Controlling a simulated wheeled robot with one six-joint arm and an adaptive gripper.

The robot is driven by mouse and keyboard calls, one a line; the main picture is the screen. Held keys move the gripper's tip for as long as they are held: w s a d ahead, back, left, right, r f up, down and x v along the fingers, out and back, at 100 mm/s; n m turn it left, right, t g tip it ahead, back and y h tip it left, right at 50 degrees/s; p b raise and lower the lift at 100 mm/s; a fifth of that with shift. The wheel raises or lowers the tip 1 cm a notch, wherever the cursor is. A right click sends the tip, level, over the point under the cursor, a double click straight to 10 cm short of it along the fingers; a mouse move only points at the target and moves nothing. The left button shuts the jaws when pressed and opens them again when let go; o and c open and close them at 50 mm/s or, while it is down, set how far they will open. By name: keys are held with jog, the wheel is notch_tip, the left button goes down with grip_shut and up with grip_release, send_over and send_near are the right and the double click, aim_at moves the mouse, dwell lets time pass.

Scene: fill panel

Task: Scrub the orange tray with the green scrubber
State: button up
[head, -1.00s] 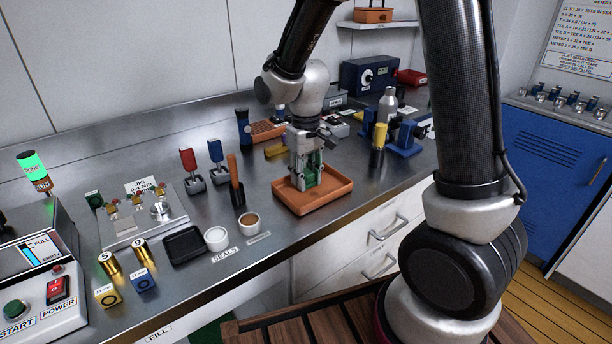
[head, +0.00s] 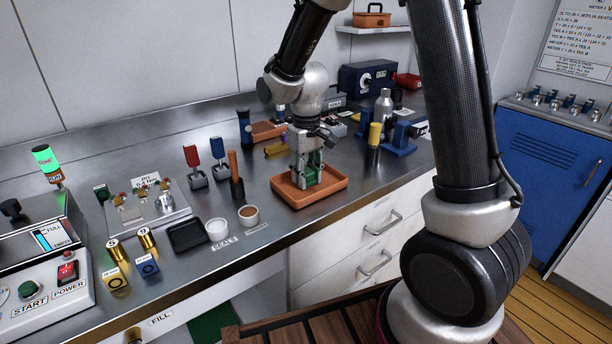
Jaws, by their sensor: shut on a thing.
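The orange tray (head: 330,186) lies flat on the steel bench, near its front edge. My gripper (head: 308,170) points down over the tray from above. It is shut on the green scrubber (head: 312,177), which shows low between the fingers, inside the tray's walls. The scrubber's underside is hidden, so I cannot tell whether it touches the tray floor.
Left of the tray stand a holder with a brown-handled tool (head: 236,178), a white cup (head: 216,230) and a brown-filled cup (head: 248,215). A yellow-topped cylinder (head: 374,146) and a blue block (head: 399,142) stand to the right. An orange brick-like object (head: 268,130) lies behind.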

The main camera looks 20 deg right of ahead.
aim_at(306, 169)
jog(key=r, duration=0.3)
jog(key=shift+w+r, duration=0.2)
jog(key=shift+r, duration=0.1)
jog(key=shift+s+r, duration=0.1)
jog(key=shift+r, duration=2.15)
